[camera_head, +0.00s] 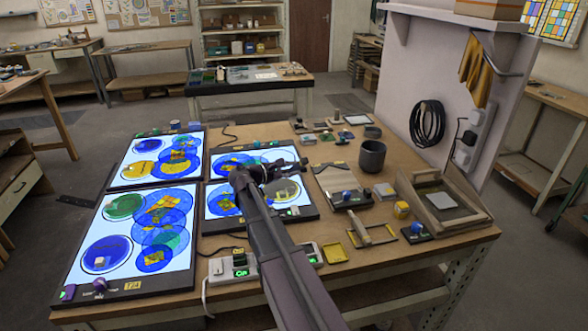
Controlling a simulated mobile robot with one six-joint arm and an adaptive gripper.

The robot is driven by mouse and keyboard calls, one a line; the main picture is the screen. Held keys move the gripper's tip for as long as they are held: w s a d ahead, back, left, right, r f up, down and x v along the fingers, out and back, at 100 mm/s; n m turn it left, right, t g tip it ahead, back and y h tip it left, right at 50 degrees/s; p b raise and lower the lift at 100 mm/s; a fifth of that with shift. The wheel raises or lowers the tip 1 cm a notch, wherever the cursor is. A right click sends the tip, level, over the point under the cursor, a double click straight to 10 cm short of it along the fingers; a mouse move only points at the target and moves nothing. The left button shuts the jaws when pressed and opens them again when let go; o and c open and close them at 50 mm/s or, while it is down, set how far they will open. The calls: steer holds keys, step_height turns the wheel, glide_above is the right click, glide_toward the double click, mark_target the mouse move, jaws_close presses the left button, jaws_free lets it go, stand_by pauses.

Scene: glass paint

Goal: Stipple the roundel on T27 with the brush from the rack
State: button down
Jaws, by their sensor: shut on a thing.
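My gripper (288,168) is over the right-hand light panel (303,213), reached by my dark arm from the front. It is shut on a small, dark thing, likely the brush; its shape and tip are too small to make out. A pale, yellowish roundel (286,190) lies on this panel just below my gripper. Whether the held thing touches the glass cannot be told. My arm covers part of the panel and of its label, so I cannot read T27. The front left panel (81,262) carries a yellow T24 label. I cannot pick out the brush rack for sure.
A dark grey pot (372,156) stands right of the panel. A wooden-framed tray (461,219), a yellow block (402,209) and small tools crowd the right side. A white power strip (240,269) lies at the front edge. An upright board (430,75) bounds the back right.

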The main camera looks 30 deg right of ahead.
steer(key=shift+f+b, duration=0.4)
steer(key=shift+f, duration=0.35)
steer(key=shift+w+a, duration=0.2)
steer(key=shift+w, duration=0.05)
steer(key=w+a, duration=0.1)
steer(key=a, duration=0.1)
steer(key=w+a, duration=0.2)
steer(key=shift+r, duration=0.1)
steer(key=s+a, duration=0.2)
steer(key=s, duration=0.1)
steer(key=shift+s, duration=0.15)
steer(key=shift+s+a, duration=0.6)
steer(key=shift+s, duration=0.1)
steer(key=shift+w, duration=0.1)
steer(key=shift+f+b, duration=0.55)
steer(key=shift+f, duration=0.1)
stand_by(0.5)
steer(key=shift+r, duration=0.15)
steer(key=shift+r+p, duration=0.95)
steer(key=shift+p, duration=0.2)
